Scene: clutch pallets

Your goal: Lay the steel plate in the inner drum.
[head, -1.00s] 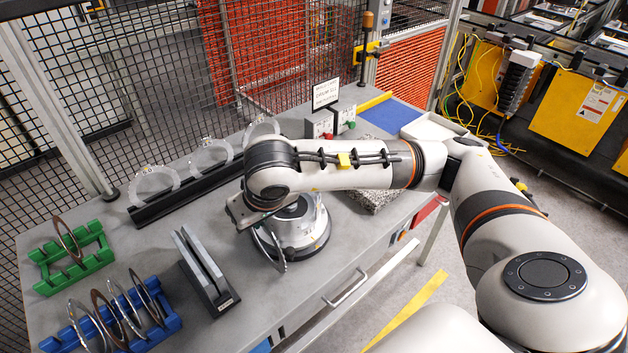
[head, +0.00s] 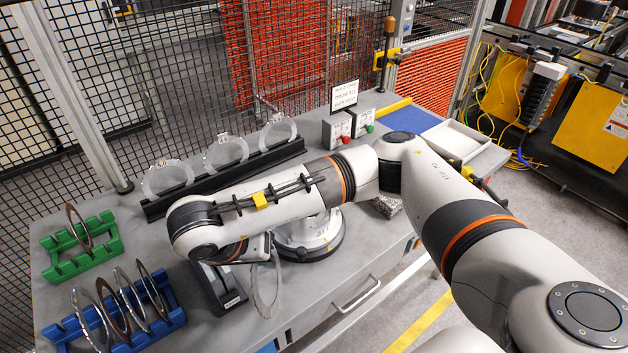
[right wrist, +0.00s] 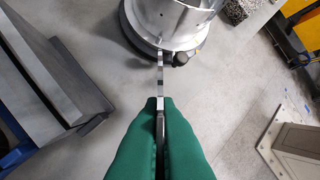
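My right gripper (right wrist: 160,104) has green fingers shut on a thin steel plate (right wrist: 160,72), seen edge-on in the right wrist view. In the head view the steel plate (head: 276,291) is a pale toothed ring hanging upright below my right wrist, in front of and left of the drum. The drum (head: 312,236) is a silver cylinder on a round base, partly hidden behind my right arm. In the right wrist view its lower wall and base (right wrist: 172,30) lie just beyond the plate; its inside is not seen. My left gripper is not in view.
A dark slotted stand (head: 234,300) is close left of the plate. A blue rack (head: 172,317) holds several rings; a green rack (head: 88,262) holds one brown ring. Clear discs (head: 168,178) stand on a black rail behind. Control boxes (head: 337,129) are at the back.

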